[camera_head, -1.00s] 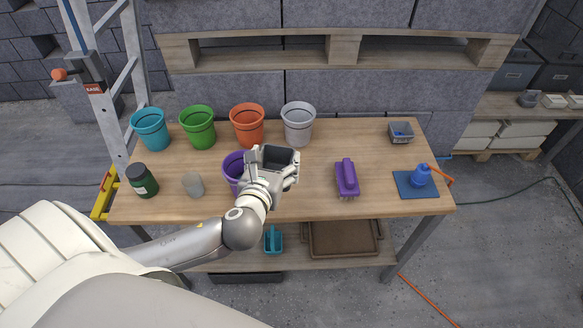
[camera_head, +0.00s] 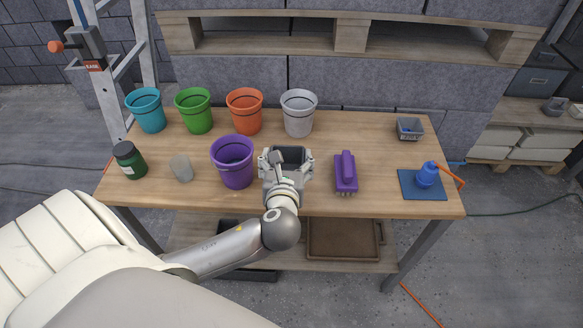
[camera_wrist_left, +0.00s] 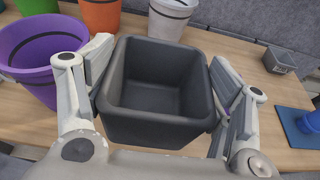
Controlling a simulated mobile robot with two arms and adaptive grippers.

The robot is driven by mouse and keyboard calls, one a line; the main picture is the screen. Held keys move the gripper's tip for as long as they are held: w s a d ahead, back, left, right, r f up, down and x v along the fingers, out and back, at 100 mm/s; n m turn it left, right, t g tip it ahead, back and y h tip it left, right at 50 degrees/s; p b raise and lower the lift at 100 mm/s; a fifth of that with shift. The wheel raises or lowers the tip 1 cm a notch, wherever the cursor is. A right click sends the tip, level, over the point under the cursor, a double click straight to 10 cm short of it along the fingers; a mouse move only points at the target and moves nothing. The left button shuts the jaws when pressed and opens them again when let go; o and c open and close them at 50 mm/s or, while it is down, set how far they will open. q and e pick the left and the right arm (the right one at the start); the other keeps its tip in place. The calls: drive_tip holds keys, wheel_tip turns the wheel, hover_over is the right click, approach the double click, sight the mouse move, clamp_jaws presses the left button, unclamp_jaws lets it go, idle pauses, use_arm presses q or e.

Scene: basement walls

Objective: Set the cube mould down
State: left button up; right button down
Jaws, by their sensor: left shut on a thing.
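The cube mould (camera_wrist_left: 155,128) is a dark grey, open-topped square box, empty inside. My left gripper (camera_head: 286,163) is shut on it, with one finger pressed on each side in the left wrist view (camera_wrist_left: 158,85). In the head view the mould (camera_head: 290,154) is over the middle of the wooden table (camera_head: 380,150), right of the purple bucket (camera_head: 233,165) and left of the purple brush (camera_head: 346,172). Whether its base touches the tabletop is hidden by my gripper. My right gripper is in neither view.
Blue (camera_head: 149,115), green (camera_head: 195,114), orange (camera_head: 245,115) and grey (camera_head: 298,116) buckets line the back. A dark green jar (camera_head: 130,163) and a grey stone (camera_head: 181,168) stand left.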

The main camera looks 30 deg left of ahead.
sight(292, 164)
use_arm(q)
drive_tip(key=w+f, duration=0.1)
drive_tip(key=f, duration=0.1)
drive_tip(key=w+a+f, duration=0.1)
drive_tip(key=w+f, duration=0.2)
drive_tip(key=shift+w+a+f+b, duration=0.35)
drive_tip(key=shift+f+b, duration=0.05)
drive_tip(key=shift+w+f, duration=0.1)
drive_tip(key=shift+f, duration=1.55)
drive_tip(key=o, duration=1.1)
drive_tip(key=shift+f, duration=0.15)
drive_tip(key=shift+r, duration=0.2)
drive_tip(key=v, duration=1.2)
drive_tip(key=shift+f, duration=0.1)
